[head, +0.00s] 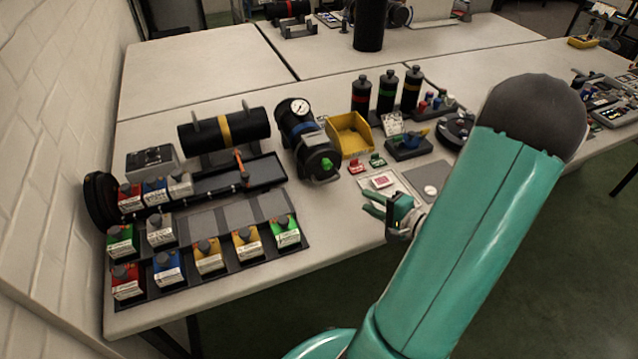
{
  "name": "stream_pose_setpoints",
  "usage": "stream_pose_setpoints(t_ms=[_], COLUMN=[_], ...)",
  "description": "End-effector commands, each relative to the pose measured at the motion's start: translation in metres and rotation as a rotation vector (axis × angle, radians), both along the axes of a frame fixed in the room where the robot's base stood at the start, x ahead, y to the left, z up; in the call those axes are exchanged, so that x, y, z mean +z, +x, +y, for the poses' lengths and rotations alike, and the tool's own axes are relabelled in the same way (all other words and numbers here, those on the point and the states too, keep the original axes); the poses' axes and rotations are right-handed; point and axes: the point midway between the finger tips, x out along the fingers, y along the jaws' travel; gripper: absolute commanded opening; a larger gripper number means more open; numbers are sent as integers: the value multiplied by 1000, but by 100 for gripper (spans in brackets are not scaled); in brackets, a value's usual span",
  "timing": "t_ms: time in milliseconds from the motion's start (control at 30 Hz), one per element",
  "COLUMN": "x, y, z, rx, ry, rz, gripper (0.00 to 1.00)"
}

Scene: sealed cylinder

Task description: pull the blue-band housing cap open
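The blue-band housing (304,134) is a dark cylinder lying on the table, with a round white-faced gauge on top and a blue band around its middle. Its near end is a grey cap (318,171) with a green centre, facing me; it looks shut against the body. My gripper (374,203) is at the table's near edge, to the right of and nearer than the cap. Its green fingers are apart with nothing seen between them, and it is clear of the housing.
A yellow bin (351,135) stands just right of the housing. A yellow-band cylinder (224,130) lies to the left, behind a dark tray (238,178) with an orange-handled tool. Several coloured boxes fill the front left. Small red and green parts lie between cap and gripper.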

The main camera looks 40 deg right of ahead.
Motion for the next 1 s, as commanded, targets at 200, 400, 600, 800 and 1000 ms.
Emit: stream_pose_setpoints(t_ms=[200, 400, 600, 800, 1000], x=[-4, -12, -20, -26, -27], y=[16, 54, 95, 124, 134], z=[-4, -1, 5, 10, 12], rx=[-6, -3, 0, 0, -2], ry=[-1, -1, 0, -1, -1], rz=[-1, -1, -1, 0, 1], gripper=[32, 32, 32, 32, 32])
